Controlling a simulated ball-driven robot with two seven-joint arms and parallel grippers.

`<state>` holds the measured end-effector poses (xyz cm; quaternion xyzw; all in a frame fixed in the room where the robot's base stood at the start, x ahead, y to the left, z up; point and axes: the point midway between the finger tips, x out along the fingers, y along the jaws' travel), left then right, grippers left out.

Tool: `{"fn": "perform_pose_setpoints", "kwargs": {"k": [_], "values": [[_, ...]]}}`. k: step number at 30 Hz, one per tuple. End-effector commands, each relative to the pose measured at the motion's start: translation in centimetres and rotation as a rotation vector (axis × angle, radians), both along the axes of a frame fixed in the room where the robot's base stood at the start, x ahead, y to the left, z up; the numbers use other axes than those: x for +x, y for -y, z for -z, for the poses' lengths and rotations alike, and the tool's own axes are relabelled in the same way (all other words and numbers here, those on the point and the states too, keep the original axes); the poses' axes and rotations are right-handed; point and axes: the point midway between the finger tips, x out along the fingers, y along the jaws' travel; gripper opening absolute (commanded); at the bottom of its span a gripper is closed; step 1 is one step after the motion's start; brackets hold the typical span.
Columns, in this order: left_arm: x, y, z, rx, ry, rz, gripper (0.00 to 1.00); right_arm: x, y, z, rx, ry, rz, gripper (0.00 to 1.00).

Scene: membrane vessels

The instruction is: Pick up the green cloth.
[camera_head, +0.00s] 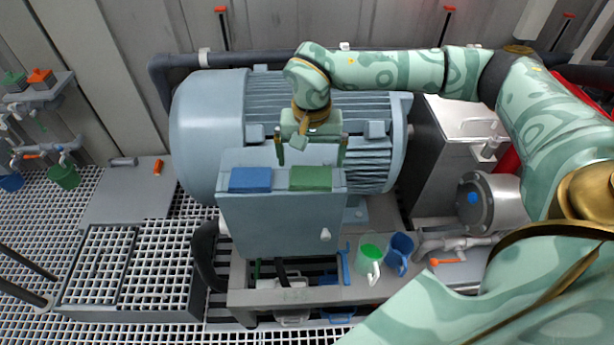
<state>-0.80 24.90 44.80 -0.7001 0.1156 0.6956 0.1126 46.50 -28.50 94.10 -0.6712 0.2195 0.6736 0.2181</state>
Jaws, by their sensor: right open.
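The green cloth (310,179) is a folded, flat rectangle on the right part of the top of a grey cabinet (268,222). A blue cloth (250,179) of similar shape lies to its left. My right gripper (311,155) points down with its two fingers wide apart, one to each side. It is empty and appears above and just behind the green cloth. I cannot tell the exact height between them. My left gripper is not in view.
A large grey-blue motor (210,130) stands behind the cabinet. A clear jug with green (369,256) and a blue jug (399,252) stand on the bench to the cabinet's right. A grey pipe (158,80) runs behind. Grating covers the floor at left.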

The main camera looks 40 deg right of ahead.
Motion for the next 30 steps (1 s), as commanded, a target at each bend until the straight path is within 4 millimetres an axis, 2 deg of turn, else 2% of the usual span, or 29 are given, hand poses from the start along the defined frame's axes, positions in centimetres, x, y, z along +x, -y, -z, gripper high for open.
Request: {"fn": "perform_pose_setpoints", "kwargs": {"k": [6,12,15,21,22,24,25,30], "values": [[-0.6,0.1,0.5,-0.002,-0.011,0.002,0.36,0.1,0.0,1.5,0.000,-0.001,0.000,1.00],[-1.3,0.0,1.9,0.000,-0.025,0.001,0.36,0.5,0.0,5.0,0.000,-0.005,0.000,1.00],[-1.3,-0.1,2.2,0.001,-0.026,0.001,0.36,0.5,0.1,6.0,0.000,-0.003,0.000,1.00],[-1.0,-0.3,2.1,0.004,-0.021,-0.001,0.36,0.5,0.1,5.9,-0.001,0.002,0.000,1.00],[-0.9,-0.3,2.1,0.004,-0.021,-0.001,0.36,0.5,0.1,5.9,-0.001,0.001,0.000,0.94],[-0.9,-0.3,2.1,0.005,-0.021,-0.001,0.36,0.5,0.1,5.9,-0.001,0.001,0.000,0.75],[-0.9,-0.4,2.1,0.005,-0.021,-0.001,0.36,0.5,0.1,5.9,-0.001,0.001,0.000,0.68],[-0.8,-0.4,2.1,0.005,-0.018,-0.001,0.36,0.5,0.1,5.9,-0.001,0.001,0.000,0.68]]}}
